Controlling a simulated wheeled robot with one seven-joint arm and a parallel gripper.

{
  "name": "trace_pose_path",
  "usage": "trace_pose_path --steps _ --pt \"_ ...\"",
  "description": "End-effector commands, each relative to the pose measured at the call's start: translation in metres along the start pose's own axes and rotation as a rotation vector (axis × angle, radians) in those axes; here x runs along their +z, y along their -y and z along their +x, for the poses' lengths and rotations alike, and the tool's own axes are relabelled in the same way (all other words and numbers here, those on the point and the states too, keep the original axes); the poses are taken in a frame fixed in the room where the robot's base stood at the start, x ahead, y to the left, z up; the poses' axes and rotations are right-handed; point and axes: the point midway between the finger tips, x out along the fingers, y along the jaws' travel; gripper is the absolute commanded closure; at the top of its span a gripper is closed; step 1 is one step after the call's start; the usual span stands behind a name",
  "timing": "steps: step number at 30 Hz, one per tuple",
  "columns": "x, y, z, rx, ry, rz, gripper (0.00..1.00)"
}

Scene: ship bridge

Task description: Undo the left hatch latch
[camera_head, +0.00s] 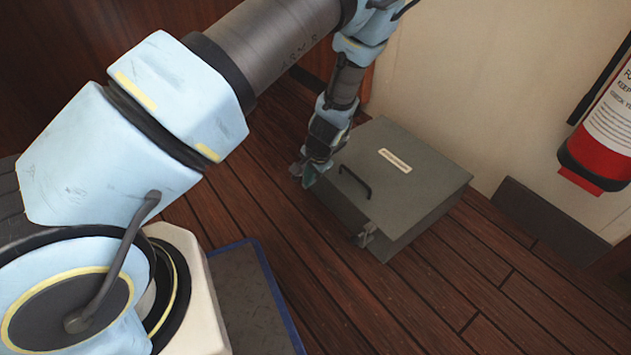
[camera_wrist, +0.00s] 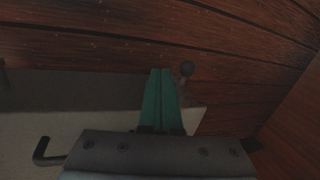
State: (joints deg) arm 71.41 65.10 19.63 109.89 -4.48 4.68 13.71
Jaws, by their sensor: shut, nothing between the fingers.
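The grey hatch (camera_head: 425,180) stands on the plank floor with its lid closed, a black bar handle (camera_head: 354,181) and a pale label on top. My gripper (camera_head: 306,182) is at the hatch's left front corner. In the wrist view its teal fingers (camera_wrist: 160,74) are together and empty. A latch lever with a round knob (camera_wrist: 187,69) stands just right of the fingertips, beyond the hatch edge; I cannot tell whether they touch. In the head view my gripper largely hides this left latch. Another latch (camera_head: 364,236) is on the front near the right corner.
A red fire extinguisher (camera_head: 600,140) hangs on the cream wall (camera_head: 480,75) behind and right of the hatch. A dark mat with a blue edge (camera_head: 245,290) lies near my base. The plank floor (camera_head: 420,300) in front of the hatch is clear.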

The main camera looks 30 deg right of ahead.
Motion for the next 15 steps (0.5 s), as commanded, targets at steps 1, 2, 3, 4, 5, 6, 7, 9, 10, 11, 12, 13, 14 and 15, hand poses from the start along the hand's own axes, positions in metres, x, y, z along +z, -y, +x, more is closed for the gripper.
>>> trace_pose_path --steps 1,2,3,4,5,6,7,9,10,11,12,13,14,15 --pt "0.000 0.004 0.006 0.001 0.000 -0.001 1.00" --pt "0.000 0.006 0.007 0.002 0.000 0.000 1.00" --pt "0.001 0.009 0.008 0.002 0.000 0.000 1.00" --pt "0.001 0.011 0.009 0.002 0.000 0.000 1.00" --pt "0.001 0.013 0.009 0.002 0.000 0.000 1.00" --pt "0.001 0.015 0.009 0.002 0.000 0.000 1.00" --pt "0.001 0.016 0.010 0.002 0.000 0.001 1.00" --pt "0.001 0.017 0.009 0.002 0.000 0.002 1.00" --pt "0.001 0.017 0.009 0.002 0.001 0.002 1.00" --pt "0.001 0.017 0.009 0.002 0.001 0.002 1.00" --pt "0.001 0.017 0.009 0.002 0.001 0.002 1.00" --pt "0.001 0.017 0.009 0.002 0.001 0.002 1.00" --pt "0.001 0.017 0.009 0.002 0.001 0.002 1.00" --pt "0.001 0.017 0.009 0.002 0.001 0.002 1.00"
